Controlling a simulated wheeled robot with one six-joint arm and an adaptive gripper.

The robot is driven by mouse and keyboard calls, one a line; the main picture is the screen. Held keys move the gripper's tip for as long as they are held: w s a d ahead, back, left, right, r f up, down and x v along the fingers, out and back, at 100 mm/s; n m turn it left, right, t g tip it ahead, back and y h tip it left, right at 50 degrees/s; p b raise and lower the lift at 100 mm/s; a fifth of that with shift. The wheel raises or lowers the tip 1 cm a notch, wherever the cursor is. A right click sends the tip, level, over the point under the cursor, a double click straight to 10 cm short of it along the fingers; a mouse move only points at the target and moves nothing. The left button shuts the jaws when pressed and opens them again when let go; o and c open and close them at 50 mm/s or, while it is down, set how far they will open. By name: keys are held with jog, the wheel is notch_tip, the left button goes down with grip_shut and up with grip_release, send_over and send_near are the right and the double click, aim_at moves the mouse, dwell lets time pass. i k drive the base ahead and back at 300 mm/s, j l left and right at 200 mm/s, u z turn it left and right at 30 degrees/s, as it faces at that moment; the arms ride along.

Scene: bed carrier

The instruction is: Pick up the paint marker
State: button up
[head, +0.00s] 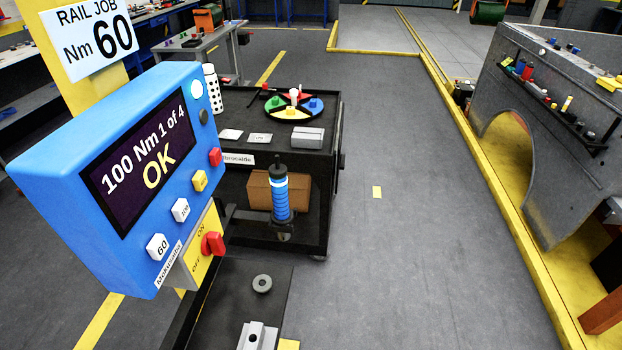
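I cannot single out the paint marker with certainty. A small yellow-and-pale stick-like item (567,103) stands on the dark ledge (590,145) along the grey machine bed at the right. Several small coloured items, including a red one (527,72), sit on the same ledge. They are too small to identify. My gripper is not in view.
A blue control box (60,170) on a yellow post fills the left. Behind it, a black cart (325,160) carries a coloured round tray (270,106), a white bottle (213,88) and a blue-ringed cylinder (280,196).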

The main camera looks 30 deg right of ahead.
aim_at(565, 108)
jog(key=k, duration=0.55)
jog(key=l+z, duration=0.1)
jog(key=z, duration=0.9)
jog(key=i+j, duration=0.15)
jog(key=i, duration=0.4)
jog(key=i+j, duration=0.15)
jog(key=i, duration=0.45)
jog(key=i+j, duration=0.15)
jog(key=i, duration=1.25)
jog(key=i+j+z, duration=0.1)
jog(key=i, duration=0.75)
jog(key=i+z, duration=0.2)
jog(key=z, duration=1.35)
